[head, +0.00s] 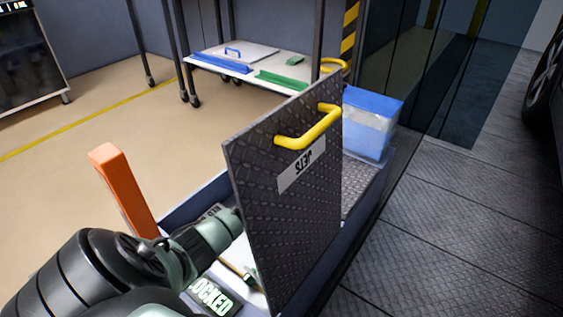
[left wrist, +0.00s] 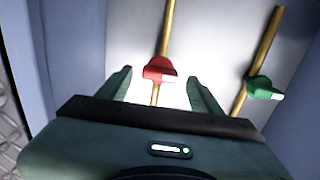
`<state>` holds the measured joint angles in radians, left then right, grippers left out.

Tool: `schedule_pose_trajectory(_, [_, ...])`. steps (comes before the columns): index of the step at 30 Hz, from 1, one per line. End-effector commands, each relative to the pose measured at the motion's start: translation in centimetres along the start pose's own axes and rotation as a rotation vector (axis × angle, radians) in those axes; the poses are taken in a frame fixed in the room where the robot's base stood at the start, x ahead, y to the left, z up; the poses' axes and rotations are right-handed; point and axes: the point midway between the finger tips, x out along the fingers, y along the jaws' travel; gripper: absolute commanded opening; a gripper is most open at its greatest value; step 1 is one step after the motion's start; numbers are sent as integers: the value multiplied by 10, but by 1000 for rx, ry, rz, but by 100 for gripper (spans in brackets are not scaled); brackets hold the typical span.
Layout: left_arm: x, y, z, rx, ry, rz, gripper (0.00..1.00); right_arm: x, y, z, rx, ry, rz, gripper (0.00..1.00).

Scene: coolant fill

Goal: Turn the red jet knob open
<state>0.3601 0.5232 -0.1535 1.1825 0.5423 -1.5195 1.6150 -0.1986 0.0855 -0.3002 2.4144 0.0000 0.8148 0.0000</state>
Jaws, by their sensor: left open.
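My left gripper (left wrist: 160,88) is open, with one finger on each side of the red knob in the picture. I cannot tell how far the knob is from the fingers. In the head view my left arm reaches down behind the raised tread-plate lid (head: 290,190), and its fingertips are hidden there. The red knob is hidden in the head view. My right gripper is not in view.
A green knob (left wrist: 264,88) sits on a second brass pipe to the right. The lid has a yellow handle (head: 309,130) and a label. An orange post (head: 122,190) stands left of the box. A blue container (head: 370,120) is behind the lid.

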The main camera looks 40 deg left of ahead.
Motion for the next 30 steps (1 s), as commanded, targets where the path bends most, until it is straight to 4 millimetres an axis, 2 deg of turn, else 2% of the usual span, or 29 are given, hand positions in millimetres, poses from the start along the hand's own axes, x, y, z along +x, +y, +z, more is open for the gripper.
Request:
schedule_pose_trajectory(3, [8, 0, 0, 0, 0, -1, 65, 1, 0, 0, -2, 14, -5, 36])
schedule_pose_trajectory(11, [8, 0, 0, 0, 0, 0, 65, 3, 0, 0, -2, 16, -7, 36])
schedule_pose_trajectory(12, [8, 0, 0, 0, 0, 0, 63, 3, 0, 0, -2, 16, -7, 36])
schedule_pose_trajectory(18, [8, 0, 0, 0, 0, -1, 7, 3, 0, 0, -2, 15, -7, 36])
schedule_pose_trajectory(19, [8, 0, 0, 0, 0, -1, 3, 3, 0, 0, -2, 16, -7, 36])
schedule_pose_trajectory(26, [6, 0, 0, 14, 0, -1, 3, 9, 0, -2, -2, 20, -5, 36])
schedule_pose_trajectory(30, [3, -1, 0, 45, -1, -3, 3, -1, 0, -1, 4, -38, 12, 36])
